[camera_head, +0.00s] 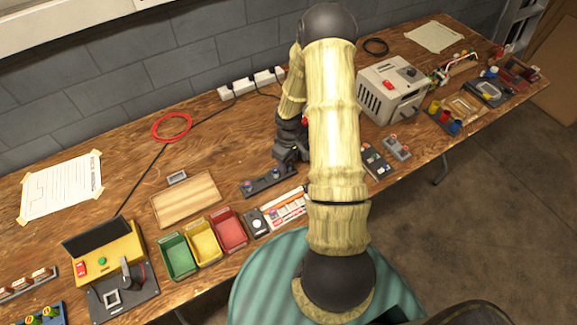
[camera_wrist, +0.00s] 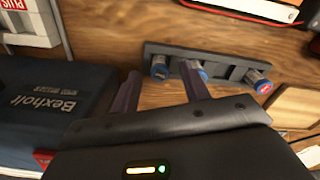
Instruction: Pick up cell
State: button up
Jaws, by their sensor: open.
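A dark holder (camera_wrist: 228,68) lies on the wooden bench in the wrist view. It bears several short cells with blue sides: a left cell (camera_wrist: 160,67), a middle cell (camera_wrist: 200,73) and a right cell (camera_wrist: 258,79) with a red mark. A gap shows between the middle and right cells. My gripper (camera_wrist: 161,72) is open, and the left cell appears between its fingertips; I cannot tell the depth between them. In the head view the holder (camera_head: 268,181) lies just left of and in front of my gripper (camera_head: 290,153), whose fingertips are hard to see.
A dark Bexholt case (camera_wrist: 50,108) stands close at the left in the wrist view. In the head view, a wooden tray (camera_head: 186,200), coloured bins (camera_head: 204,241) and a grey device (camera_head: 392,92) share the bench. My arm hides the bench's middle.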

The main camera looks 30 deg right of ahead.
aim_at(288, 163)
jog(key=shift+f, duration=0.85)
grip_shut()
jog(key=shift+r, duration=0.15)
notch_tip(288, 163, up, 10)
jog(key=shift+w, duration=0.1)
dwell(0.6)
